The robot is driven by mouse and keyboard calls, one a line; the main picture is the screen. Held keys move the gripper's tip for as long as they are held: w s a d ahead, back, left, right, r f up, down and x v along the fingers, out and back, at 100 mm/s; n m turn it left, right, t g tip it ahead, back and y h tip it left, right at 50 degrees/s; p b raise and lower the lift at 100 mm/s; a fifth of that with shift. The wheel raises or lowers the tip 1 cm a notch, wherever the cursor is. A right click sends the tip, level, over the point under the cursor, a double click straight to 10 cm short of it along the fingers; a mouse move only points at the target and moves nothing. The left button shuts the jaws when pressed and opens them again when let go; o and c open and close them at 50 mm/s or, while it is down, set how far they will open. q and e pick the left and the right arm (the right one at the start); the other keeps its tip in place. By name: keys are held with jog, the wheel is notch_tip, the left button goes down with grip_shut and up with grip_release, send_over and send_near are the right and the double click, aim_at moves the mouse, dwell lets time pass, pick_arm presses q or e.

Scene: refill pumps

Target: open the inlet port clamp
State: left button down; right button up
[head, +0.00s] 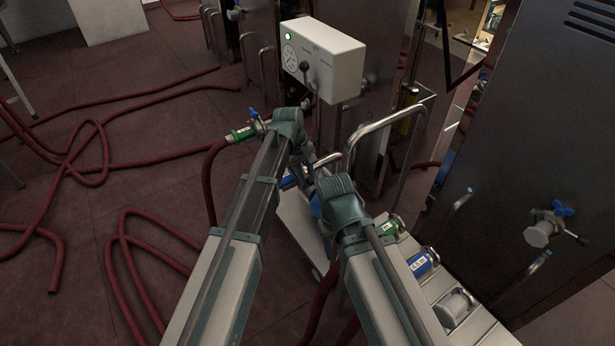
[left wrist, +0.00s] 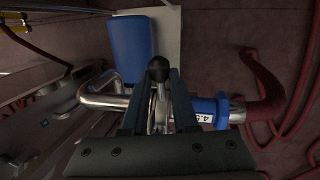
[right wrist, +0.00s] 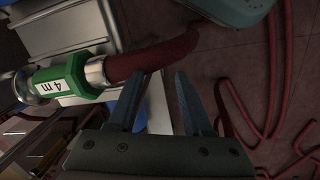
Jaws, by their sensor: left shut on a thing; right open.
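In the left wrist view, my left gripper (left wrist: 157,88) is shut on a metal clamp lever tipped with a black ball knob (left wrist: 159,67). The clamp sits at a pipe joint. A blue hose fitting (left wrist: 208,113) with a label starting 4. and a red hose (left wrist: 268,85) lie just right of the jaws. The jaws hide much of the clamp. In the head view, my arms cover most of this joint. My right gripper (right wrist: 157,96) is open and empty in the right wrist view, beside a green fitting marked 4 m (right wrist: 62,76) on a red hose.
A white control box (head: 322,60) with a gauge stands beyond my arms. A sloped rack holds a blue fitting (head: 421,265) and a grey one (head: 454,308). A port with a blue lever (head: 541,231) is on the right cabinet. Red hoses (head: 95,155) cover the left floor.

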pick_arm(q)
jog(key=w+r+g+h, duration=0.1)
jog(key=w+a+r+g+p, duration=0.1)
jog(key=r, duration=0.1)
jog(key=shift+r+h, duration=0.1)
jog(key=shift+h, duration=0.3)
jog(key=shift+w+a+r+n+g+h, duration=0.15)
jog(key=shift+w+a+r+g+h, duration=0.3)
jog(key=shift+r+g, duration=0.2)
jog(key=shift+w+a+r+n+g+h, duration=0.15)
jog(key=shift+w+a+r+g+h, duration=0.3)
jog(key=shift+g, duration=0.2)
jog(key=shift+d+r, duration=0.1)
jog(key=c, duration=0.7)
grip_release()
jog(key=shift+s, duration=0.1)
jog(key=p+v, duration=1.1)
jog(key=v, duration=0.3)
